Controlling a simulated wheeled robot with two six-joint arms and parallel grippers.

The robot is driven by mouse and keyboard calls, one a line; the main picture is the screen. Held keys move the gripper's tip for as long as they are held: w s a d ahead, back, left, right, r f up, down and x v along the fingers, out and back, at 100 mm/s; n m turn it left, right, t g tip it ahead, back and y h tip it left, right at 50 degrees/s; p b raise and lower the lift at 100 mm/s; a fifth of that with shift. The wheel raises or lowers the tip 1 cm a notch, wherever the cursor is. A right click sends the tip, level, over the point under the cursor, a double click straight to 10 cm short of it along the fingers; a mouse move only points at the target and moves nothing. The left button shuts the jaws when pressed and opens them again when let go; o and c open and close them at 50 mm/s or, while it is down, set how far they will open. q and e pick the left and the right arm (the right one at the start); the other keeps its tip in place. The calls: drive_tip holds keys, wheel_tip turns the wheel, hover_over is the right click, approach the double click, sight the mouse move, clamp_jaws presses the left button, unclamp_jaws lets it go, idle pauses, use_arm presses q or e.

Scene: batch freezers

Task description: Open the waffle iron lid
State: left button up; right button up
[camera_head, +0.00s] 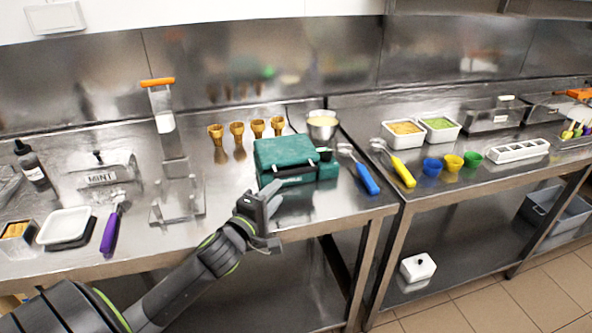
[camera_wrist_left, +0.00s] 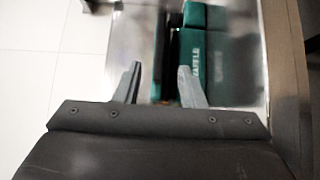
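The waffle iron (camera_head: 287,160) is a dark green box on the steel counter, with its lid down. It also shows in the left wrist view (camera_wrist_left: 202,60), with pale lettering on its front. My left gripper (camera_head: 273,198) is at the front left of the waffle iron, near the counter's front edge. Whether a finger touches the iron I cannot tell. My right gripper is not in view.
A steel bowl (camera_head: 322,125) stands behind the iron's right side, and several cones (camera_head: 237,132) stand behind it. A blue-handled scoop (camera_head: 360,170) lies to the right. A clear acrylic stand (camera_head: 178,205) is to the left. The counter front right of the iron is clear.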

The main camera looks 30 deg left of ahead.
sight(294, 175)
use_arm(q)
drive_tip(key=w, duration=0.3)
drive_tip(key=w+p, duration=0.1)
drive_tip(key=w, duration=0.3)
drive_tip(key=w+p, duration=0.1)
drive_tip(key=w, duration=0.2)
drive_tip(key=shift+w+a, duration=0.4)
drive_tip(key=shift+c, duration=0.5)
clamp_jaws()
